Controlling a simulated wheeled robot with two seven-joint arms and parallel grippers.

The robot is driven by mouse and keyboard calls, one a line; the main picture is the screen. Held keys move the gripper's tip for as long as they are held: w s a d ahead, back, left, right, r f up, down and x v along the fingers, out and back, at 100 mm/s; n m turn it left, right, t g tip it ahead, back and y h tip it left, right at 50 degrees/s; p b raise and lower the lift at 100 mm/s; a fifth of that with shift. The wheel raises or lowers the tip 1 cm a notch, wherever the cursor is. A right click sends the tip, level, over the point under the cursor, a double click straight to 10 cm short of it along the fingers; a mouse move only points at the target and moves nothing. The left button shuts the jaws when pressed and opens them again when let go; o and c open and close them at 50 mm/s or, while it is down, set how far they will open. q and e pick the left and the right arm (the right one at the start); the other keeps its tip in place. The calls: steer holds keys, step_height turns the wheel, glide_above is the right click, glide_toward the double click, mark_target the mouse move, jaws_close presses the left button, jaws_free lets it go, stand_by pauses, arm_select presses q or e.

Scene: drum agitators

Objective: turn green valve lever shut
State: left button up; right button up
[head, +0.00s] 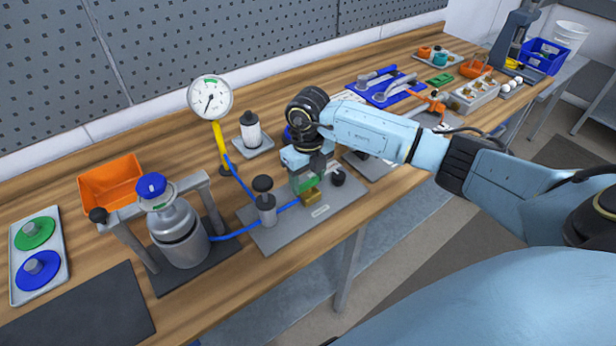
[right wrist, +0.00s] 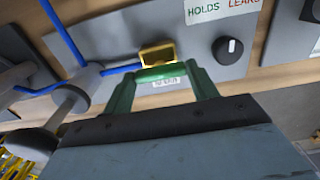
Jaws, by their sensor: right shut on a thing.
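My right gripper (head: 306,184) reaches down over the grey valve plate (head: 338,206). It is shut on the green valve lever (right wrist: 164,72), which shows as a short green bar between its two green fingers in the right wrist view. The brass valve block (head: 312,196) sits right beside the lever; it also shows in the right wrist view (right wrist: 158,53). A blue tube (head: 284,208) runs to the valve from the left. In the head view the gripper mostly hides the lever, and its exact angle is hard to tell. My left gripper is not in view.
A black-capped post (head: 265,204) stands close left of the gripper and a black knob (head: 338,177) close right. A pressure gauge (head: 210,97) on a yellow stem and a steel vessel (head: 178,233) under a grey frame stand to the left. Trays of tools lie further right.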

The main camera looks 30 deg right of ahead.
steer(key=shift+m, duration=0.3)
steer(key=m+p, duration=0.1)
steer(key=m, duration=0.2)
steer(key=shift+r, duration=0.1)
steer(key=m+p, duration=0.1)
steer(key=m, duration=0.4)
steer(key=shift+p, duration=0.3)
steer(key=m+p, duration=0.1)
steer(key=m, duration=0.3)
steer(key=shift+p, duration=0.4)
steer(key=shift+d+m+p, duration=0.1)
steer(key=shift+m+p, duration=0.85)
steer(key=shift+m, duration=1.35)
steer(key=o, duration=1)
